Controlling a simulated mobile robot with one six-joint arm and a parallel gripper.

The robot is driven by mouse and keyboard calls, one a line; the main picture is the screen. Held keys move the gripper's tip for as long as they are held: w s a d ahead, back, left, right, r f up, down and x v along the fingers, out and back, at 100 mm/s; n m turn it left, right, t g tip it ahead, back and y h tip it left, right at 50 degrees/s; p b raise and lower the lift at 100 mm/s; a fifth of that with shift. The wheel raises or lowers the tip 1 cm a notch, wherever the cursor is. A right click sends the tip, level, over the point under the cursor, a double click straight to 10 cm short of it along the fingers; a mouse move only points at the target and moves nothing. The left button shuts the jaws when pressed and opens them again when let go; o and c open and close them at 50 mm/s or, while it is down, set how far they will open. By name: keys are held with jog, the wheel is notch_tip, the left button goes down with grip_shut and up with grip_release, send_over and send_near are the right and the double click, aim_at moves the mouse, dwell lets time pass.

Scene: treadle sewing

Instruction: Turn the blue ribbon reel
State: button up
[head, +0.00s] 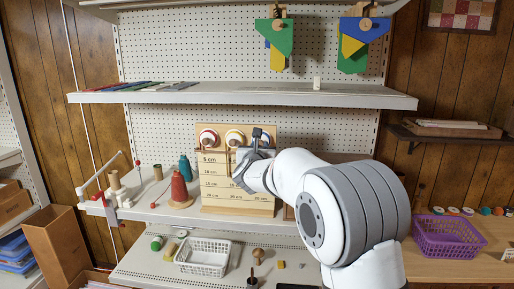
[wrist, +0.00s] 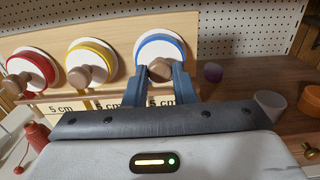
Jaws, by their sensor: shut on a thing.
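The blue ribbon reel (wrist: 159,39) is a white disc with a blue ring, the right one of three reels on an upright wooden board; in the head view my gripper and arm largely hide it. My gripper (wrist: 160,72) is in front of this reel, its two blue fingers shut on the brown knob (wrist: 160,69) at the reel's lower part. In the head view my gripper (head: 258,136) reaches the board's upper right from the right. The yellow reel (wrist: 92,56) and red reel (wrist: 33,66) are to the left, each with its own brown knob.
The board (head: 226,210) stands on the middle shelf, marked with centimetre lengths. Red and teal cones (head: 179,187) stand left of it. A white basket (head: 203,258) is on the lower shelf, a purple basket (head: 447,238) on the right counter. Small cups (wrist: 271,103) are right of my gripper.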

jog(key=c, duration=0.3)
jog(key=shift+a+r, duration=0.1)
jog(key=shift+a, duration=0.2)
jog(key=shift+c, duration=0.2)
jog(key=shift+d, duration=0.25)
jog(key=shift+n+b, duration=0.45)
jog(key=shift+n, duration=0.05)
